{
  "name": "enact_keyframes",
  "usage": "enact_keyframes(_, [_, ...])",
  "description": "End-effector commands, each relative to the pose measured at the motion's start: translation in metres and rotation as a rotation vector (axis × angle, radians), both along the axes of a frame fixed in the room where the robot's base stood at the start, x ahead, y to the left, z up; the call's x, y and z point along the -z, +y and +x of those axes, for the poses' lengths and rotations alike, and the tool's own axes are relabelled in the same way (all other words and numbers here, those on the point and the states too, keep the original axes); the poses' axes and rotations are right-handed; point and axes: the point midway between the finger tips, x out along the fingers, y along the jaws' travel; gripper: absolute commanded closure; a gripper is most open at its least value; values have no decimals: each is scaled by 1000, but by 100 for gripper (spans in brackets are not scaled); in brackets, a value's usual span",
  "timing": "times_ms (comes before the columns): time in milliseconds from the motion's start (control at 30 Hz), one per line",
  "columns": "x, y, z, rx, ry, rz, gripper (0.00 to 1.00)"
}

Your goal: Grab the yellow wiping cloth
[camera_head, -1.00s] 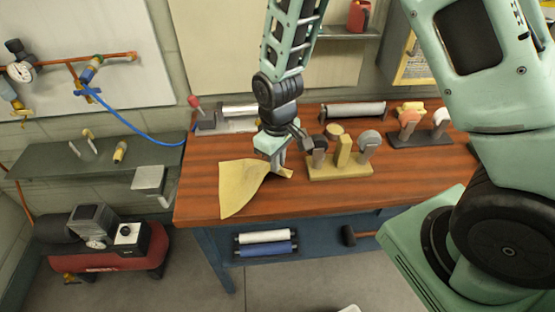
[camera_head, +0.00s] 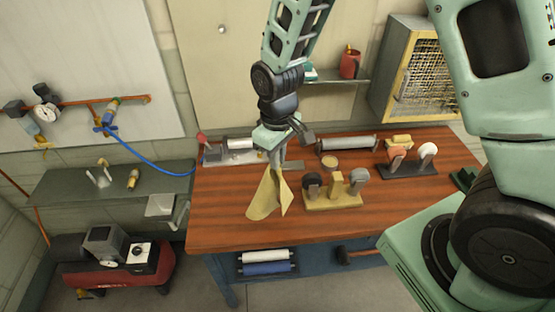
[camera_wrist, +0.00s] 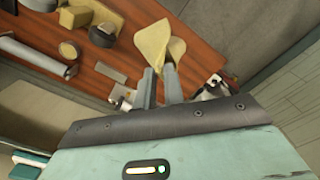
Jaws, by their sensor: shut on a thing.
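The yellow wiping cloth (camera_head: 267,198) hangs in folds from my gripper (camera_head: 276,160) over the left part of the wooden workbench (camera_head: 225,225). In the wrist view the cloth (camera_wrist: 153,43) bunches at the tips of my gripper (camera_wrist: 160,72). The two fingers are shut on it. The cloth is gathered upward at the grip and spreads lower down. Whether its lower edge still touches the bench top I cannot tell.
A wooden stand (camera_head: 335,200) with several upright tools is right of the cloth. A dark rack (camera_head: 410,170) with rounded tools stands farther right. A grey roller (camera_head: 347,143) lies at the back. The bench's front left is clear.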

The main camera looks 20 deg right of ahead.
Motion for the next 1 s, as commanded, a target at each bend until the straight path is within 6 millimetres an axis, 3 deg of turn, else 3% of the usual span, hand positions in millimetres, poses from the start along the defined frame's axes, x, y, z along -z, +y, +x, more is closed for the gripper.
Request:
enact_keyframes(167, [-21,0,1,-1,-3,1,100])
enact_keyframes(400, [-75,0,1,0,-5,1,100])
enact_keyframes(500, [-89,0,1,0,-3,1,100])
enact_keyframes(1000, [-94,0,0,0,1,0,100])
